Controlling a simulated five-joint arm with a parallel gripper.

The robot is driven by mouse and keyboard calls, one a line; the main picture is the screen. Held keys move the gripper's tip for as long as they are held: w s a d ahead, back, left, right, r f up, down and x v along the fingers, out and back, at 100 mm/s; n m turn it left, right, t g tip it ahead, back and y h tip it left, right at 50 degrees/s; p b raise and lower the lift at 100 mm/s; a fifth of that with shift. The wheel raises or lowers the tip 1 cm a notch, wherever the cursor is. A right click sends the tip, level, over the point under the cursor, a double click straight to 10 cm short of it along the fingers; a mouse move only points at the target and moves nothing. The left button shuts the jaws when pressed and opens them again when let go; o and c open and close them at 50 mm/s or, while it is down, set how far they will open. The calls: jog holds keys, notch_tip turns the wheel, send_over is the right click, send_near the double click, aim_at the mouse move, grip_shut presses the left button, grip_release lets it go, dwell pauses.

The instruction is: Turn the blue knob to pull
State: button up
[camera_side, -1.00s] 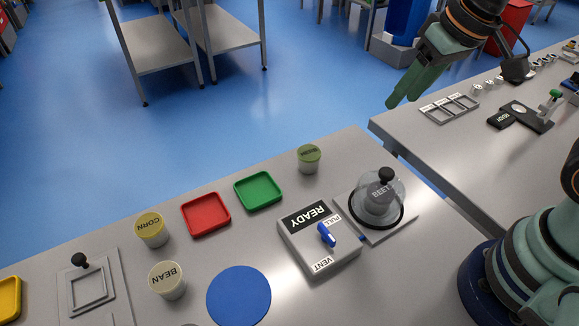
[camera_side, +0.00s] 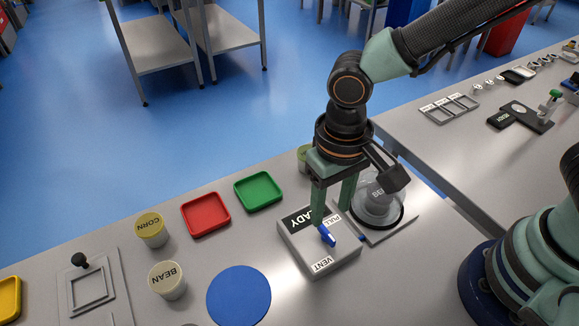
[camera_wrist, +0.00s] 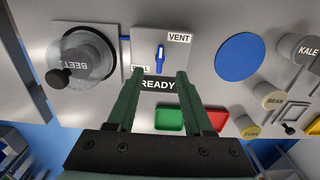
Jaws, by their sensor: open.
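The blue knob (camera_side: 326,236) sits on a grey control box (camera_side: 330,262) with the labels READY, PULL and VENT. In the wrist view the knob (camera_wrist: 160,58) is a narrow upright bar, with VENT to its upper right and PULL, partly covered, to its lower left. I cannot tell which label it points to. My gripper (camera_side: 332,214) points down over the READY side of the box, its fingers apart and empty. In the wrist view the fingertips (camera_wrist: 160,74) lie either side of the knob's line, short of it. Whether they touch the box is unclear.
A clear dome (camera_side: 388,214) over the BEET tub stands right beside the box, partly hidden by my gripper. Green (camera_side: 258,190) and red (camera_side: 206,214) trays, CORN (camera_side: 151,231) and BEAN (camera_side: 167,281) tubs and a blue disc (camera_side: 239,295) lie left.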

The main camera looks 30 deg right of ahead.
aim_at(327, 231)
notch_tip(327, 231, down, 7)
jog(key=shift+r, duration=0.1)
jog(key=shift+c, duration=0.3)
grip_shut()
